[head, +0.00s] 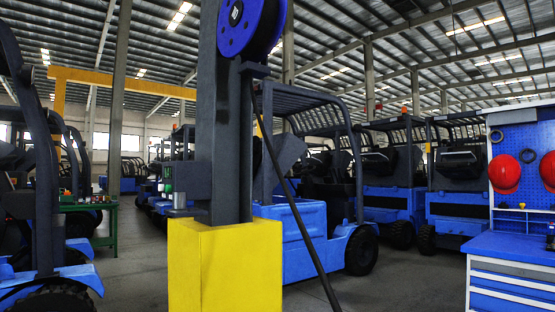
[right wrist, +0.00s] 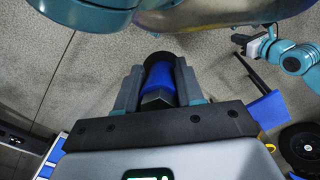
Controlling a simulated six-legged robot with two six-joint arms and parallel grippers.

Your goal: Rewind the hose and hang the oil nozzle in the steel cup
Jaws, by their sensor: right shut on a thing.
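The blue hose reel (head: 250,22) is at the top of a dark grey column, partly cut off by the frame edge. The black hose (head: 292,190) hangs from below the reel and slants down to the lower right, out of view. A small grey fitting (head: 179,203) sticks out from the column's left side; it may be the steel cup, but it is too small to be sure. In the right wrist view, my right gripper (right wrist: 158,82) is shut on the oil nozzle (right wrist: 160,86), a blue and black cylinder. Another gripper (right wrist: 250,43), apparently my left, shows small there; its jaws are unclear.
The column (head: 226,130) stands on a yellow block (head: 224,265). Blue forklifts (head: 300,222) are parked behind it and at the left. A blue workbench (head: 510,250) with red helmets above it stands at the right. Grey floor is open between column and bench.

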